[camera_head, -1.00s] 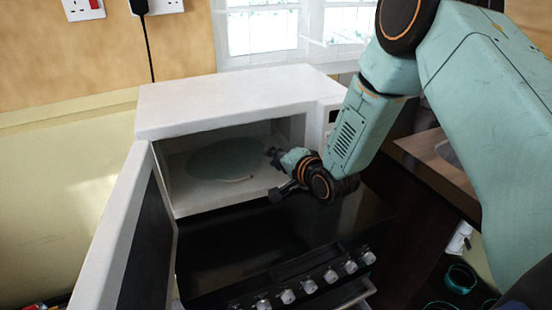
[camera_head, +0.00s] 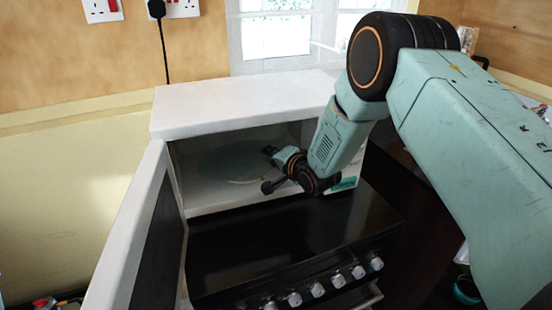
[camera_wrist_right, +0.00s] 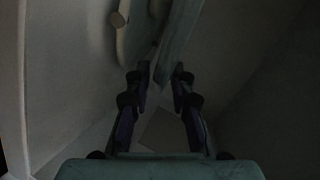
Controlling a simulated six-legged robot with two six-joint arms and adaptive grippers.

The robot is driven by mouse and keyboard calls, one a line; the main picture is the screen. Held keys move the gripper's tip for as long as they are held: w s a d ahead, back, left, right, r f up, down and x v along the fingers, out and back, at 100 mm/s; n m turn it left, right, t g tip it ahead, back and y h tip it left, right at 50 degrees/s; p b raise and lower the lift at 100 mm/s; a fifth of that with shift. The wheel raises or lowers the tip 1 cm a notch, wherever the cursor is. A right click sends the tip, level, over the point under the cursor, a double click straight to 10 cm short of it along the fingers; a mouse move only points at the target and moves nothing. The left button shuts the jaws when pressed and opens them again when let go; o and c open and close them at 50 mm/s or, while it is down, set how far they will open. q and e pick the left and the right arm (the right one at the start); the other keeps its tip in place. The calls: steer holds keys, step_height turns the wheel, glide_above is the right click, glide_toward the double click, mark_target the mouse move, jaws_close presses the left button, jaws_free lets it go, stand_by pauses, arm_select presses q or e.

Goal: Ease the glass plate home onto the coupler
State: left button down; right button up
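The glass plate (camera_head: 228,160) is a faint greenish disc inside the open white microwave (camera_head: 240,100). In the right wrist view its edge (camera_wrist_right: 177,45) is a pale strip running down between my fingertips. My right gripper (camera_head: 270,166) reaches into the microwave from the right. In the wrist view the right gripper (camera_wrist_right: 161,76) has a finger on each side of the plate edge and looks closed on it. Beside the plate in that view are a pale curved piece (camera_wrist_right: 128,45) and a round-ended stub (camera_wrist_right: 118,19); I cannot tell whether either is the coupler. My left gripper is out of view.
The microwave door (camera_head: 130,240) stands open at the left. A black oven with several knobs (camera_head: 317,290) is below the opening. A window (camera_head: 275,35) and sockets (camera_head: 180,8) are behind. The microwave interior is dark in the wrist view.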

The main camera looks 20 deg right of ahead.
steer(key=shift+w+d+f, duration=0.2)
steer(key=shift+w, duration=0.05)
steer(key=shift+s+a+r, duration=0.1)
steer(key=shift+a, duration=0.1)
steer(key=c, duration=0.4)
jaws_close()
steer(key=shift+d, duration=0.1)
steer(key=o, duration=0.7)
jaws_free()
